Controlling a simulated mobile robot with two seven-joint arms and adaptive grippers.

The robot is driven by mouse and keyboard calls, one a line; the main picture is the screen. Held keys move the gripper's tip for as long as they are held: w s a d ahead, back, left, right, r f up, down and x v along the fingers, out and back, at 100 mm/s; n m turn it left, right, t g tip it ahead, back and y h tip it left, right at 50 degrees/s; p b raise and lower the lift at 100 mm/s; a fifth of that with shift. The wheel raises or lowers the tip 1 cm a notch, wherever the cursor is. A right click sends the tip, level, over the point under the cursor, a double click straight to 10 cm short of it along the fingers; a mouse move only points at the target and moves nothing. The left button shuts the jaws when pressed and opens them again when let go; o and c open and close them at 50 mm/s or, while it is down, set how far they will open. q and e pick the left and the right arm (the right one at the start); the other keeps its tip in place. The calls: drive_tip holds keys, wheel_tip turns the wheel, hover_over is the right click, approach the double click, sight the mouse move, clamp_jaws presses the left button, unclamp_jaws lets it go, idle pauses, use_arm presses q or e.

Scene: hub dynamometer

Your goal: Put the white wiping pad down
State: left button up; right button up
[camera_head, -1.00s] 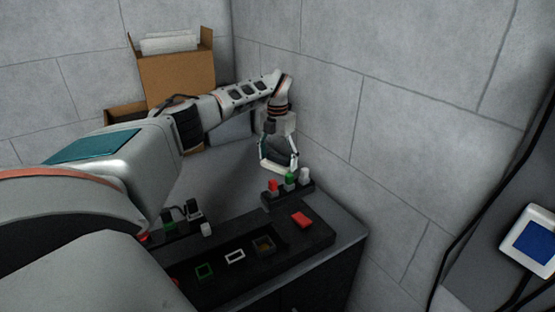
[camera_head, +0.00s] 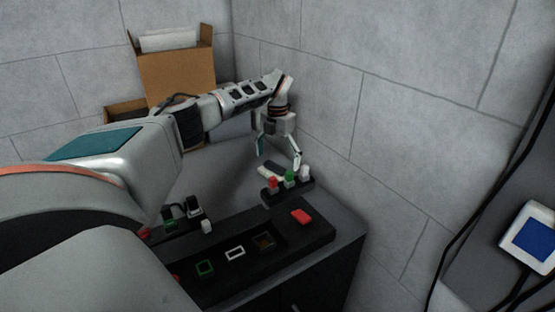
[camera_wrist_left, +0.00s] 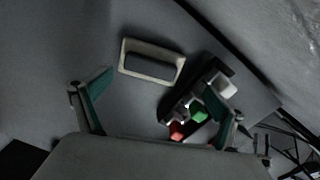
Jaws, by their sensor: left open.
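The wiping pad (camera_head: 270,171), pale with a dark grey middle, lies on the grey table top near the wall, left of a dark block holder. In the left wrist view the pad (camera_wrist_left: 152,62) lies flat, its pale rim around a dark centre. My left gripper (camera_head: 278,158) is open above it, fingers spread and empty. In the left wrist view the open fingers (camera_wrist_left: 160,108) show apart, and the pad lies beyond them, clear of both. My right gripper is not in view.
A dark holder with red, green (camera_head: 290,175) and white blocks stands close right of the pad. A black panel (camera_head: 290,262) with coloured frames and a red block (camera_head: 301,217) is in front. A cardboard box (camera_head: 177,80) stands behind. The wall is close on the right.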

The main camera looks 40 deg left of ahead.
sight(278, 168)
use_arm(q)
wheel_tip(278, 168, up, 13)
idle(0.6)
idle(0.5)
